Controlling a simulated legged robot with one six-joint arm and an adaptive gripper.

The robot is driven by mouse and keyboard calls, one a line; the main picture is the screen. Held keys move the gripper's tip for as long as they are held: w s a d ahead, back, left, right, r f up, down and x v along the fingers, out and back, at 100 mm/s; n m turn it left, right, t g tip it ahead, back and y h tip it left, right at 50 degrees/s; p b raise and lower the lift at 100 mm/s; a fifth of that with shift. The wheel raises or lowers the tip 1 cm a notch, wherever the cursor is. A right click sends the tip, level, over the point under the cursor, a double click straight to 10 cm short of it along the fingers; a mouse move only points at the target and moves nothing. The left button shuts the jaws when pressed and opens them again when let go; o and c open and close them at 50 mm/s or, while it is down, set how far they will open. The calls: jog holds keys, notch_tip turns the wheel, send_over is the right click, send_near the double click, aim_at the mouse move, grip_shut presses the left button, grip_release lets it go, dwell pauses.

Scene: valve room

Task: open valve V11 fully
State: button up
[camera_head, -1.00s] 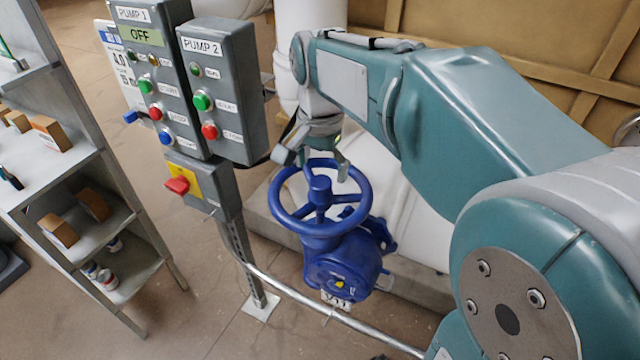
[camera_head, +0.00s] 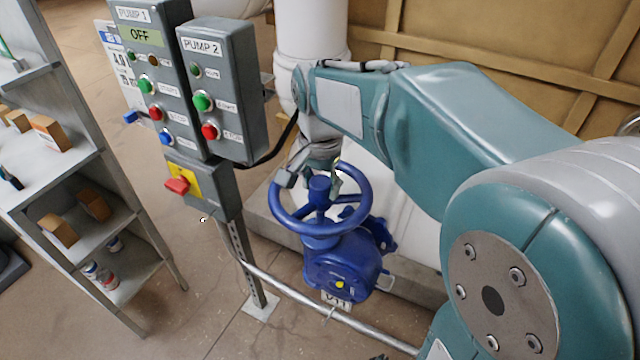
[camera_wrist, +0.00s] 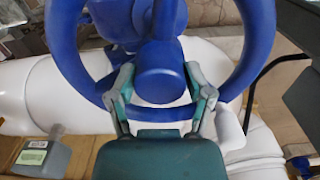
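The blue valve has a handwheel (camera_head: 281,218) with a raised central hub (camera_head: 319,188) and a blue body (camera_head: 345,270). Its white tag (camera_head: 337,299) is partly hidden and seems to read V11. My gripper (camera_head: 312,181) is at the far side of the wheel, pointing down onto it. In the wrist view my gripper (camera_wrist: 162,92) is open, with one finger on each side of the hub (camera_wrist: 160,72) and the near rim (camera_wrist: 250,62) running between and below them. I cannot tell whether the fingers touch the wheel.
Pump boxes (camera_head: 222,90) on a post stand left of the valve, with a red switch (camera_head: 177,185) below. A metal rail (camera_head: 300,293) runs in front of the valve. A shelf (camera_head: 75,175) with small boxes stands at left. A white pipe (camera_head: 312,35) rises behind.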

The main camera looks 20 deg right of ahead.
jog(key=c, duration=0.3)
jog(key=n, duration=1.3)
jog(key=shift+n, duration=0.4)
jog(key=shift+c, duration=0.2)
jog(key=n, duration=0.7)
jog(key=shift+n, duration=0.4)
jog(key=n, duration=0.7)
